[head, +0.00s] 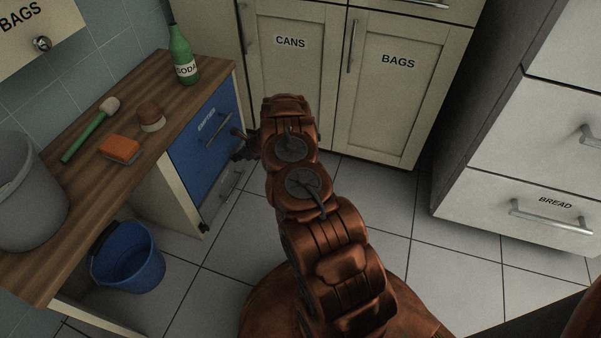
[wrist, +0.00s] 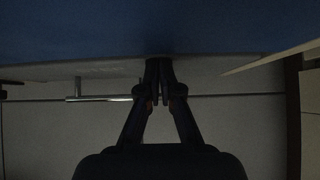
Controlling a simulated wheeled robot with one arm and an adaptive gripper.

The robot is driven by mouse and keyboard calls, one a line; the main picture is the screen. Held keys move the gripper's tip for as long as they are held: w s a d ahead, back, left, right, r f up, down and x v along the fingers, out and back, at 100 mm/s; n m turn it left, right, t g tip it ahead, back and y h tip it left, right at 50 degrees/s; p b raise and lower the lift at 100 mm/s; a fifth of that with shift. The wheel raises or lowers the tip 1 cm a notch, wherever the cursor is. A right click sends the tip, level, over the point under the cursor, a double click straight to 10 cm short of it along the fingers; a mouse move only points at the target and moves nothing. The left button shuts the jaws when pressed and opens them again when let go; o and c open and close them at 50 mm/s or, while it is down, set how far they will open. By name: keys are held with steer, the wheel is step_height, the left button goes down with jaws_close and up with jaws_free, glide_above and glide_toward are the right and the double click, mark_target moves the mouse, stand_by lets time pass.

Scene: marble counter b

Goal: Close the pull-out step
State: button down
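The likely pull-out step is the grey front (head: 223,194) with a bar handle, low under a blue front (head: 205,146) of the wooden-topped cabinet. I cannot tell how far it stands out. In the wrist view a grey panel (wrist: 80,125) with a bar handle (wrist: 105,98) lies below the blue front (wrist: 150,28). My gripper (head: 243,145) is beside the right edge of the blue front, partly hidden by my arm. In the wrist view its fingertips (wrist: 159,70) are together, with nothing visible between them. Whether they touch the panel is unclear.
A blue bucket (head: 128,258) stands on the floor left of the cabinet. A green soda bottle (head: 184,55), orange sponge (head: 120,149) and brushes are on the wooden top. Cream cupboards (head: 291,85) and white drawers (head: 520,205) bound the tiled floor (head: 400,210).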

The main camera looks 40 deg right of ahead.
steer(key=shift+w+a+r, duration=0.15)
steer(key=shift+w+a, duration=0.1)
steer(key=shift+a, duration=0.15)
steer(key=s+d+r+p, duration=0.3)
steer(key=s+d+r, duration=0.3)
steer(key=s, duration=0.4)
steer(key=shift+d+r, duration=0.25)
steer(key=shift+r, duration=0.15)
